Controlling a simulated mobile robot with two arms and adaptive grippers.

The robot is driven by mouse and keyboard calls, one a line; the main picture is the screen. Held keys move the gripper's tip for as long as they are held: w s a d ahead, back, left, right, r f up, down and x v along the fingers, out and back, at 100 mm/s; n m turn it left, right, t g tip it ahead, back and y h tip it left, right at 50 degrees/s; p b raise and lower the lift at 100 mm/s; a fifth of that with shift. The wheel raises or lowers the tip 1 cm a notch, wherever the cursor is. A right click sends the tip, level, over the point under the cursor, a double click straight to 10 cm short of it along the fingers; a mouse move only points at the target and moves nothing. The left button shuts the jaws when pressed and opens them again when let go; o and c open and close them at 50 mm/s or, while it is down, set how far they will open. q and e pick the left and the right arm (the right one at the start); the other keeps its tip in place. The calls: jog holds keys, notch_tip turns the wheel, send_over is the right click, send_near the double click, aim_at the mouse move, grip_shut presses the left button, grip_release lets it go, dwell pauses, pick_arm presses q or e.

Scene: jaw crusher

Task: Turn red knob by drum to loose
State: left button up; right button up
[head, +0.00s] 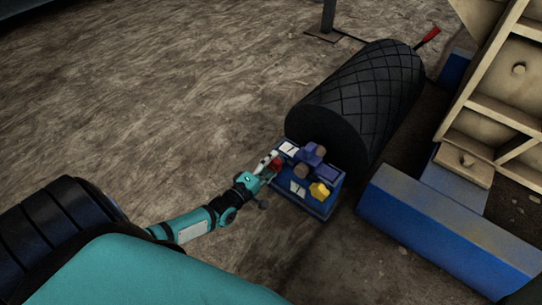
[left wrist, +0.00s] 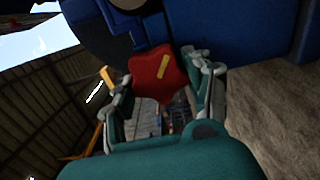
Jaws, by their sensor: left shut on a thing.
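The red knob (head: 277,164) is on the left side of a blue box (head: 322,211) at the near end of the black drum (head: 365,88). In the left wrist view the red knob (left wrist: 158,74) is star-shaped, with a yellow mark that stands slightly tilted. My left gripper (head: 270,170) reaches the knob from the left and is shut on it. In the left wrist view the fingers of my left gripper (left wrist: 160,85) lie on both sides of the knob. My right gripper is not in view.
A yellow knob (head: 319,190) and purple-blue parts (head: 311,155) sit on the blue box. A blue beam (head: 445,235) and a beige machine frame (head: 505,85) stand to the right. A red-handled lever (head: 429,38) is beyond the drum. Open dirt ground lies at left.

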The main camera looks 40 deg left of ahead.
pick_arm(q)
jog(key=shift+f+n+b, duration=0.15)
jog(key=shift+n+b, duration=0.2)
jog(key=shift+n, duration=1.75)
jog(key=o, duration=1.2)
jog(key=s, duration=0.8)
jog(key=s+a, duration=0.1)
jog(key=s, duration=0.3)
